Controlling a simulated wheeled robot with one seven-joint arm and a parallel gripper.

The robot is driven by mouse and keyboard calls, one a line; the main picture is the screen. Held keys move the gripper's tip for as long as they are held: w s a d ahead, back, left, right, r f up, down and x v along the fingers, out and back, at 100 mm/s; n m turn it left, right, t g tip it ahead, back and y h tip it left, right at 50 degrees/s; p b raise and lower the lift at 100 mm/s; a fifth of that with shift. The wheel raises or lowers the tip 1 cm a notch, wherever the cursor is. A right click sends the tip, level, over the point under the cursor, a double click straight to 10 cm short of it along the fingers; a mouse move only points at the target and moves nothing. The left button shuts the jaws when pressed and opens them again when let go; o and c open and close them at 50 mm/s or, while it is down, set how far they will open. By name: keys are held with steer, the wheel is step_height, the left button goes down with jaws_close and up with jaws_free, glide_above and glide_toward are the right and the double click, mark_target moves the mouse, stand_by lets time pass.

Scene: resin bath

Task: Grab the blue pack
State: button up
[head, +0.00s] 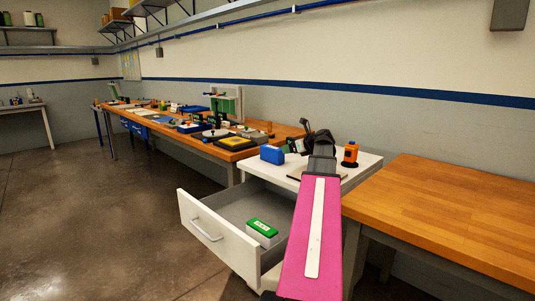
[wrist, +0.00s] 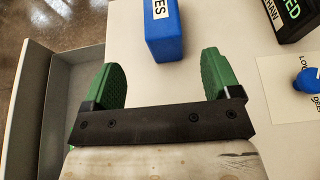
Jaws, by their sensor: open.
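In the head view the blue pack (head: 272,154) stands near the left edge of the white cabinet top. My gripper (wrist: 163,80) has its two green-padded fingers spread wide, with nothing between them. The pack lies beyond the fingertips, roughly in line with the gap. My pink arm covers part of the cabinet in the head view.
An open drawer (head: 207,228) below the cabinet top (head: 365,161) holds a green-and-white box (head: 262,232). A black lettered box (wrist: 289,18) and a blue knob (wrist: 307,80) are right of the pack. The wooden bench (head: 455,210) is bare.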

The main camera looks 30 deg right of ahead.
mark_target(280, 149)
steer(key=x, duration=1)
steer(key=shift+w, duration=0.5)
steer(key=c, duration=1.1)
